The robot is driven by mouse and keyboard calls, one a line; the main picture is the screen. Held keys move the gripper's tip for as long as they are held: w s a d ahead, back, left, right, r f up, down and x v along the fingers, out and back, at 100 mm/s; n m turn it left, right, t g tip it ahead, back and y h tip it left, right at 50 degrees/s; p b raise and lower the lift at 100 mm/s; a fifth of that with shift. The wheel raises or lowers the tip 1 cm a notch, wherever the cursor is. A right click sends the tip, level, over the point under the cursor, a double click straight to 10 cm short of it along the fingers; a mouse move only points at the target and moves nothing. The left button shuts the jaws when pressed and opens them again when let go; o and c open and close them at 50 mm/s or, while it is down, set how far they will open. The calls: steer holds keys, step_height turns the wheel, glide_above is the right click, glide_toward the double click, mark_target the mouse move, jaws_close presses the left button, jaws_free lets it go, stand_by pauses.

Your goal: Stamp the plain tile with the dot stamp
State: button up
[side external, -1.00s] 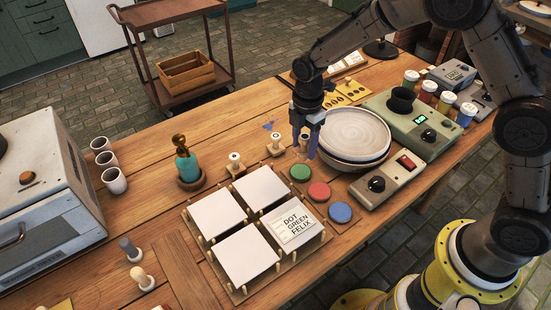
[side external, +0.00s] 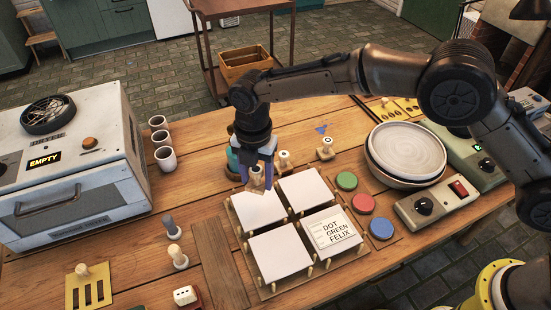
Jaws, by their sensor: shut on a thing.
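My gripper (side external: 263,181) is shut on a stamp with a pale wooden handle (side external: 257,178), over the far edge of the back-left white tile (side external: 259,210). I cannot tell whether the stamp touches it. The stamp's face is hidden. Another white tile (side external: 306,188) lies at back right and one (side external: 278,255) at front left, all blank where visible. A card (side external: 335,231) reading "DOT GREEN FELIX" lies at front right. Green (side external: 346,181), red (side external: 359,203) and blue (side external: 381,229) ink pads lie right of the tiles. Two stamps (side external: 284,161) (side external: 326,148) stand behind the tiles.
Short pegs surround the tiles on their wooden rack (side external: 268,294). Stacked plates (side external: 407,153) and a switch box (side external: 434,204) stand to the right. A teal bottle (side external: 232,158) is partly hidden behind my gripper. An oven marked "EMPTY" (side external: 75,185) and several cups (side external: 165,160) stand left.

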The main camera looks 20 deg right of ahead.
mark_target(258, 206)
steer(key=shift+s+f, duration=0.1)
steer(key=shift+f, duration=2.9)
steer(key=shift+f, duration=0.6)
steer(key=shift+r, duration=0.1)
steer(key=shift+r, duration=3.5)
